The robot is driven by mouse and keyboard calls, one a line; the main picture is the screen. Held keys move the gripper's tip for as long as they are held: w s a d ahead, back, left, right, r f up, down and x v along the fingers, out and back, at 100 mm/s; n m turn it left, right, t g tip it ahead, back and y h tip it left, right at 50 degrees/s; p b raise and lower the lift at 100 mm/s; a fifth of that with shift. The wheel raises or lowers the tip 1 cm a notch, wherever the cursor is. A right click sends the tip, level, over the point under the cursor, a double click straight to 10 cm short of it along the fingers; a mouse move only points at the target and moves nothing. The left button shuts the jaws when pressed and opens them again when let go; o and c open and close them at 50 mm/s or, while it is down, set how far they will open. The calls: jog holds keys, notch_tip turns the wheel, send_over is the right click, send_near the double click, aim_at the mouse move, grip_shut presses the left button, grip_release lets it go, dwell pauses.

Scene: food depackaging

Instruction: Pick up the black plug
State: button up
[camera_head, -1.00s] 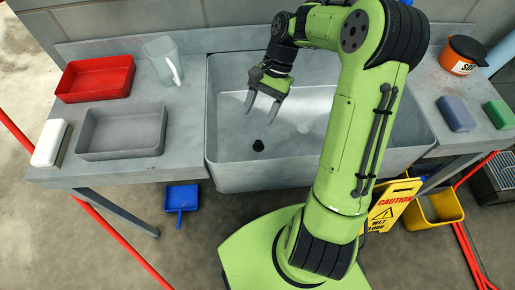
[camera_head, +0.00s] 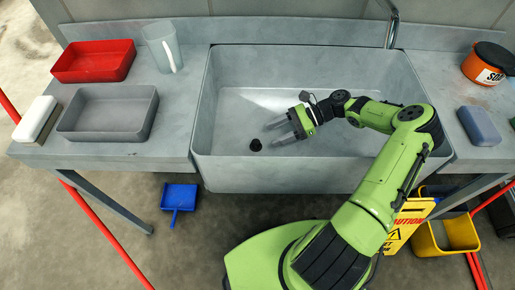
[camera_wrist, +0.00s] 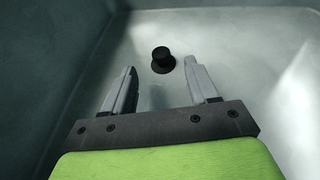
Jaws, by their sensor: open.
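The black plug (camera_head: 256,145) stands on the floor of the grey sink basin (camera_head: 223,165), left of the middle. My gripper (camera_head: 272,139) is inside the basin just right of the plug, its fingers pointing left towards it. In the wrist view the plug (camera_wrist: 163,60) shows just beyond the fingertips, between the lines of the two fingers and nearer the right one. My gripper (camera_wrist: 160,78) is open, with nothing between its fingers. It looks close to the plug but apart from it.
The basin walls surround my gripper. A red tray (camera_head: 95,62), a grey tray (camera_head: 108,113), a clear jug (camera_head: 162,48) and a white block (camera_head: 36,119) stand left of the sink. An orange tub (camera_head: 487,65) and a blue sponge (camera_head: 479,126) stand right. A faucet (camera_head: 391,25) rises behind.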

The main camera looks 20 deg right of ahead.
aim_at(257, 141)
jog(key=b+x, duration=0.2)
jog(key=x, duration=0.6)
jog(key=shift+f+b, duration=0.15)
jog(key=shift+b, duration=0.15)
jog(key=shift+d, duration=0.1)
jog(key=c, duration=1.1)
